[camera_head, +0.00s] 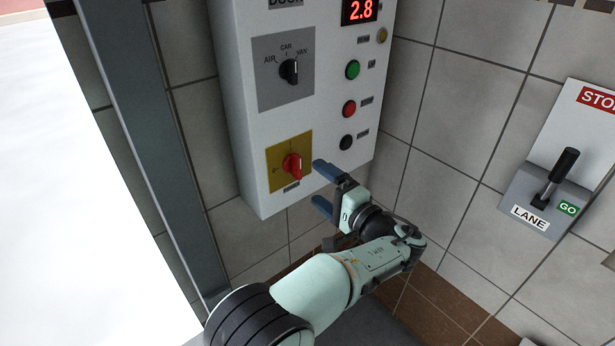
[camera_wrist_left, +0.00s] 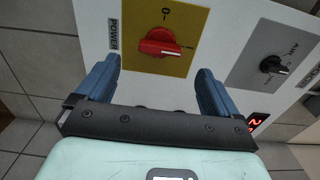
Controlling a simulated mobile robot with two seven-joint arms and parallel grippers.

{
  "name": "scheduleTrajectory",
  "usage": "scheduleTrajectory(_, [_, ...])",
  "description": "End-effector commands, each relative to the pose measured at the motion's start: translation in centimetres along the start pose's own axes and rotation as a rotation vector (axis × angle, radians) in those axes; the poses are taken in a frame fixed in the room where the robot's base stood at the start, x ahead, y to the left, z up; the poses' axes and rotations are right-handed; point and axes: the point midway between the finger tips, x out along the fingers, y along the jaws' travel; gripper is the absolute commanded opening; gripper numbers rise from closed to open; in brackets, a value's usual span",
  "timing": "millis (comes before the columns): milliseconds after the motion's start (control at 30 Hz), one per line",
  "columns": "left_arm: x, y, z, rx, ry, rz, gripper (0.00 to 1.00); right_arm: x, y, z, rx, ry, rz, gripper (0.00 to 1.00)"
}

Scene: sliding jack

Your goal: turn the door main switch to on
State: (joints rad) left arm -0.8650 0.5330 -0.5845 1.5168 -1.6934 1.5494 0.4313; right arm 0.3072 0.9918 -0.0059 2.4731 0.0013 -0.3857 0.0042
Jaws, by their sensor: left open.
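The red rotary knob (camera_head: 292,166) of the main switch sits on a yellow plate (camera_head: 275,183) at the lower left of the grey control box. It also shows in the left wrist view as a red knob (camera_wrist_left: 160,43) on the yellow plate (camera_wrist_left: 183,15), with a "0" mark above it and a POWER label to its left. The knob's bar lies roughly level in that view, towards a mark on the right. My left gripper (camera_head: 320,185) is open and empty, just right of the knob. In the wrist view its fingers (camera_wrist_left: 159,72) stand either side below the knob, apart from it.
The control box (camera_head: 328,100) also carries a black selector knob (camera_head: 289,71), a green button (camera_head: 352,70), a red button (camera_head: 349,108), a black button and a red 2.8 display (camera_head: 360,10). A lever box (camera_head: 545,200) is at right. A grey post (camera_head: 160,140) stands left.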

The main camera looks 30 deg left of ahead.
Motion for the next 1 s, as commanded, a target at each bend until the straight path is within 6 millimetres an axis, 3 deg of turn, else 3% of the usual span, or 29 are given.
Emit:
scheduleTrajectory(100, [-2.7, 0.1, -0.1, 0.001, 0.003, 0.001, 0.95, 0.3, 0.1, 0.0, 0.000, -0.001, 0.000, 0.43])
scheduleTrajectory(333, [-5.5, 0.1, 0.0, 0.001, 0.000, 0.001, 0.95, 0.4, 0.2, 0.0, 0.001, -0.002, 0.001, 0.43])
scheduleTrajectory(900, [-6.0, 0.1, 0.0, 0.003, -0.001, 0.002, 0.95, 0.5, 0.2, 0.0, 0.001, -0.002, 0.001, 0.43])
scheduleTrajectory(1000, [-5.7, 1.4, -0.2, 0.033, 0.007, 0.029, 0.95, 0.4, 0.1, 0.0, 0.000, -0.001, 0.000, 0.43])
